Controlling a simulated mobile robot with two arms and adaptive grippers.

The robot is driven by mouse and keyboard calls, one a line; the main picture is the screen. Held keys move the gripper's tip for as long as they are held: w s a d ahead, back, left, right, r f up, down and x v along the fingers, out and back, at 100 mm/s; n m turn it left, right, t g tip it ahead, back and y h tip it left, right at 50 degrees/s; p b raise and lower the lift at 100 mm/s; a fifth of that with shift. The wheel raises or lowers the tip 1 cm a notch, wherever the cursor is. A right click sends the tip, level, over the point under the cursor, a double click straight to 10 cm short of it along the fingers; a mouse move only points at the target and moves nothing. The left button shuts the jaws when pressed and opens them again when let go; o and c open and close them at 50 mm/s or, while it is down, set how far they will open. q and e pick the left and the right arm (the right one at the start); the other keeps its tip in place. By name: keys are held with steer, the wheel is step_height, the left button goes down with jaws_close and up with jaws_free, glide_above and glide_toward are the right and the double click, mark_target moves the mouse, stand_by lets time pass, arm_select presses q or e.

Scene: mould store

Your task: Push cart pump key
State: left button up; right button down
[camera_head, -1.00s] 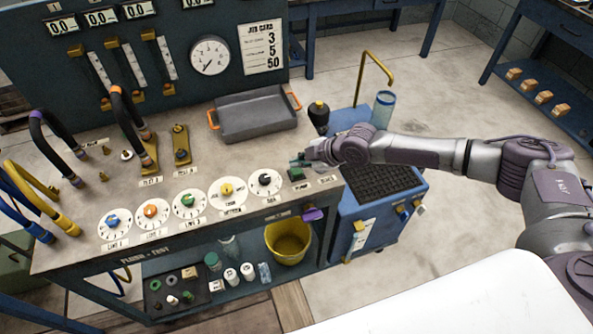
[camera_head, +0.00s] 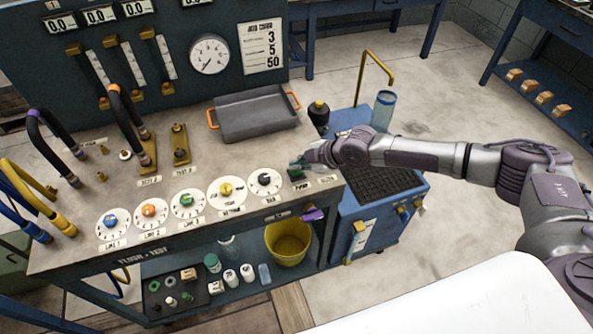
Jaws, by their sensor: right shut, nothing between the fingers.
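The pump key, a small dark green block (camera_head: 296,175), sits at the right front of the bench top, beside the rightmost dial. A small label lies by it. My right gripper (camera_head: 298,164) is shut and empty, just above and behind the green key. I cannot tell whether its tips touch the key. The blue cart (camera_head: 347,215) stands against the bench's right end, with a dark ribbed top (camera_head: 378,186) partly under my right arm. My left gripper is not in view.
A grey tray with orange handles (camera_head: 252,116) lies behind the dials. A dark bottle-like item (camera_head: 319,114) and a clear cylinder (camera_head: 383,110) stand near my right arm. Several dials line the bench front. Floor to the right is clear.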

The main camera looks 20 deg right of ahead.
mark_target(298, 171)
steer(key=shift+f, duration=0.3)
steer(key=shift+r, duration=0.1)
steer(key=shift+r+p, duration=0.5)
steer(key=shift+r, duration=0.35)
step_height(298, 171, up, 6)
steer(key=p, duration=0.4)
steer(key=shift+p, duration=0.4)
